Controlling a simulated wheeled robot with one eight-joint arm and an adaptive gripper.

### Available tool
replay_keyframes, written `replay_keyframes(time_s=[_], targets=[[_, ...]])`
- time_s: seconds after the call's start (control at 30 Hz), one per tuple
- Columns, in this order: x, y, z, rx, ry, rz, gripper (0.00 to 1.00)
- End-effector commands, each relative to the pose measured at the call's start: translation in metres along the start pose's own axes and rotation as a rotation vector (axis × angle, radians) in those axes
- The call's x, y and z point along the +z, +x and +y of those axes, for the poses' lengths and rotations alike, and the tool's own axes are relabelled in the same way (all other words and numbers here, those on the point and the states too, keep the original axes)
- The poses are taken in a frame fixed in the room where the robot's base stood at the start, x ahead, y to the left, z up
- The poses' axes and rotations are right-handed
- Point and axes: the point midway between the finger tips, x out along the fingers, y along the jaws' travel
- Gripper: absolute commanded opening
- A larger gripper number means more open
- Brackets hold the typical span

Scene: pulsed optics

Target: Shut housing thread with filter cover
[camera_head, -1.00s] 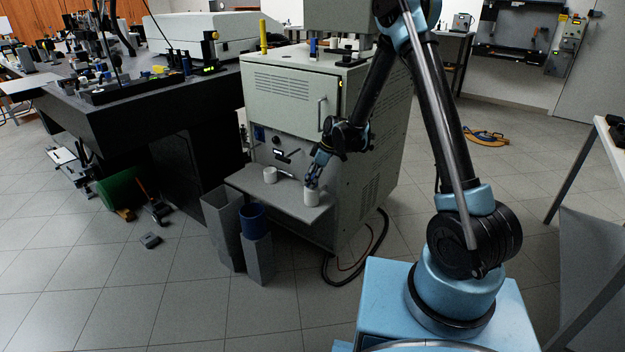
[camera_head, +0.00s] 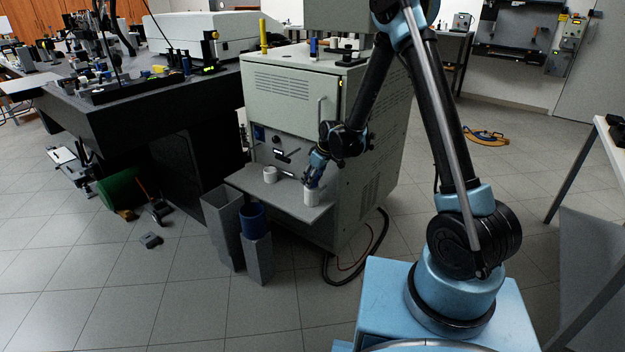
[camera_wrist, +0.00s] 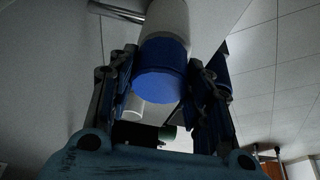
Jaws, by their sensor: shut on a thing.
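In the wrist view my gripper (camera_wrist: 165,85) is shut on a blue round cover (camera_wrist: 162,72), which I take to be the filter cover. The cover is in line with a white cylinder (camera_wrist: 166,18), apparently the housing. They look touching; the thread is hidden, so I cannot tell whether it is engaged. In the head view the white housing (camera_head: 311,197) stands upright near the right end of the fold-out shelf (camera_head: 282,200). My gripper (camera_head: 314,178) is right above it, and the cover is mostly hidden by the fingers there.
A second, shorter white cylinder (camera_head: 270,174) stands on the shelf to the left. The grey cabinet (camera_head: 290,115) rises behind the shelf. Grey bins (camera_head: 222,228) and a blue container (camera_head: 253,218) stand below in front. A cable (camera_head: 372,250) lies on the floor at right.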

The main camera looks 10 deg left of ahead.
Motion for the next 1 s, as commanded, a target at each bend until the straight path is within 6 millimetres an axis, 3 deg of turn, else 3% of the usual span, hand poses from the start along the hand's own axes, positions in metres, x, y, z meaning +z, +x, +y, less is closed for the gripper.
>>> replay_keyframes(time_s=[0.27, 0.7, 1.0], targets=[[-0.0001, 0.0002, 0.0001, 0.018, 0.040, -0.001, 0.03], [0.0000, 0.0007, -0.0005, 0.147, 0.354, -0.005, 0.03], [0.0003, 0.0006, 0.0003, 0.162, 0.388, -0.005, 0.03]])
